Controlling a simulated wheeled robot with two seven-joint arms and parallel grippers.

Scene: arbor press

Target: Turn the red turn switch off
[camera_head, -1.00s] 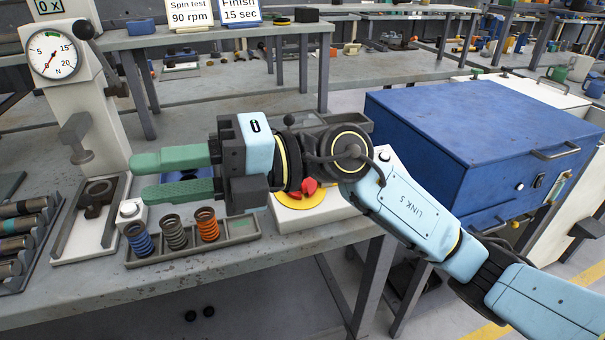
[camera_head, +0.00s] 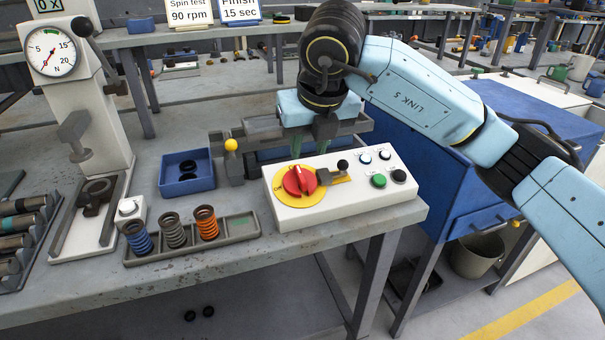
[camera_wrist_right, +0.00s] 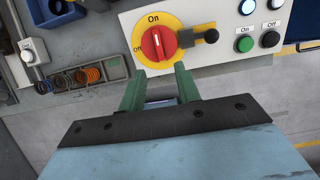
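The red turn switch (camera_head: 299,181) sits on a yellow disc at the left of a white control box (camera_head: 350,210). In the right wrist view, the red switch (camera_wrist_right: 158,43) has its white line upright, toward the "On" label (camera_wrist_right: 154,19); an "Off" label (camera_wrist_right: 137,49) is at the left. My right gripper (camera_head: 311,145) points down near the box's back edge, behind the switch. In the right wrist view, its green fingers (camera_wrist_right: 159,80) are apart and empty, with their tips just below the yellow disc and not around the switch. My left gripper is not in view.
A black-knobbed lever (camera_head: 342,168) stands right beside the switch. Buttons (camera_head: 379,181) are on the box's right. A yellow-knobbed fixture (camera_head: 231,146), a blue bin (camera_head: 187,172) and a spring tray (camera_head: 195,239) stand to the left. A blue cabinet (camera_head: 470,190) is at the right.

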